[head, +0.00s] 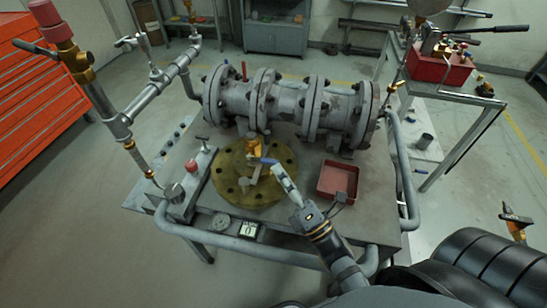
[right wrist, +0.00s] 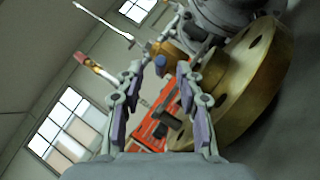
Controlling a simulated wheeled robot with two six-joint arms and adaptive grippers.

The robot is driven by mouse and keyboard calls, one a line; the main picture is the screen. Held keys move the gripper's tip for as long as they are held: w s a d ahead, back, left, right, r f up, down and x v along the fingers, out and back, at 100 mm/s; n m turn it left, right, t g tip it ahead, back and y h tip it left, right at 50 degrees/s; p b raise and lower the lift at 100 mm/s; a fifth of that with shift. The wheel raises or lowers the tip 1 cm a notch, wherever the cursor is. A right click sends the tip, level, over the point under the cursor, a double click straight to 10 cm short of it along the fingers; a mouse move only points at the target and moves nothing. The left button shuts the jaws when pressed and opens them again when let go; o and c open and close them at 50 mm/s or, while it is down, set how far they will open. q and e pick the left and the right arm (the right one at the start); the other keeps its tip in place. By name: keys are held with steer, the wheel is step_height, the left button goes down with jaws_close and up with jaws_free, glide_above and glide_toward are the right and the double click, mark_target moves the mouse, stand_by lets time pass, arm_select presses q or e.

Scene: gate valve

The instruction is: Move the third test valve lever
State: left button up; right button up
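A small brass valve (head: 253,147) with a blue lever (head: 268,161) stands upright on a round brass flange (head: 231,183) on the bench. My right gripper (head: 280,173) reaches up to the lever's right end from the front. In the right wrist view my right gripper (right wrist: 159,70) has its two fingers apart. The blue lever end (right wrist: 161,62) and the brass valve show in the gap, beyond the fingertips. I cannot tell whether the fingers touch the lever. Which valve counts as third is not marked. My left gripper is not in view.
A large grey flanged pipe assembly (head: 290,104) lies behind the brass flange. A red tray (head: 338,181) sits to the right of my right gripper. A vertical pipe rig (head: 118,122) with valves rises at the left. A side table (head: 450,92) holds a red hand pump (head: 440,66).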

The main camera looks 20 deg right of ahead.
mark_target(273, 161)
steer(key=p+x, duration=0.1)
steer(key=x, duration=0.3)
jaws_close()
stand_by(0.4)
